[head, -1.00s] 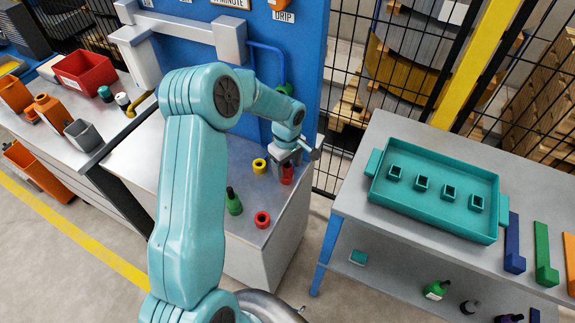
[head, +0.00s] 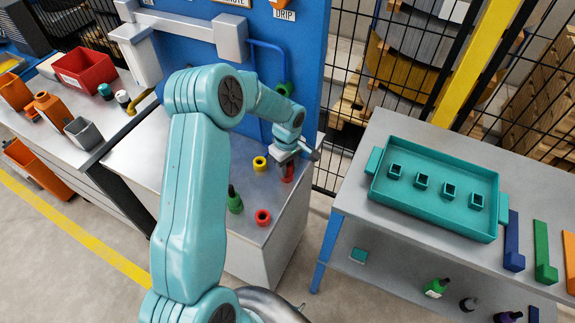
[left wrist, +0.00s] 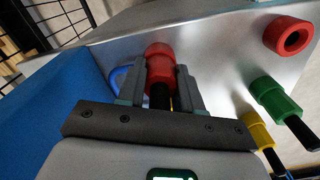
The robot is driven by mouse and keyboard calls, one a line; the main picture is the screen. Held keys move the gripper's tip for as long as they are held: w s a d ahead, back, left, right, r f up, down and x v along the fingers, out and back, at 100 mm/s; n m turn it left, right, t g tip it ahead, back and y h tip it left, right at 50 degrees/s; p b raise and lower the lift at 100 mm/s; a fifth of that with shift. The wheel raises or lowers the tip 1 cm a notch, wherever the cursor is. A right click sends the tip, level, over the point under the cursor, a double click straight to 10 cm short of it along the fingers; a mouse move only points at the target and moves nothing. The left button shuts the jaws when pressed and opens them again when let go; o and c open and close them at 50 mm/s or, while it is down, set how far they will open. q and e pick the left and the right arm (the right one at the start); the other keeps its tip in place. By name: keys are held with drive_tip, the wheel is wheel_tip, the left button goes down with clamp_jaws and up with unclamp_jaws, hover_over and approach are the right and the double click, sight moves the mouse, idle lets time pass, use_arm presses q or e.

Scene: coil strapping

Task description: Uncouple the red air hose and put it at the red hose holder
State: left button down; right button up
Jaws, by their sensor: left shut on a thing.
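The red air hose (head: 287,175) stands at the right end of the grey bench, by the blue panel. My left gripper (head: 288,157) is shut on it from above. In the left wrist view the red coupling (left wrist: 160,58) sits between the two fingers, with a black part below it. I cannot tell whether it is seated or free at its lower end. The red hose holder (head: 262,218), an open ring, is empty at the bench's front edge; it also shows in the left wrist view (left wrist: 289,36). My right gripper is not in view.
The blue panel (head: 290,50) rises behind. A teal tray (head: 435,205) lies on the separate table at right, across a gap.

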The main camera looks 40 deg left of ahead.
use_arm(q)
drive_tip(key=shift+r, duration=0.45)
drive_tip(key=shift+r, duration=0.2)
drive_tip(key=c, duration=1.5)
unclamp_jaws()
clamp_jaws()
drive_tip(key=shift+r+p, duration=0.8)
drive_tip(key=shift+r, duration=0.7)
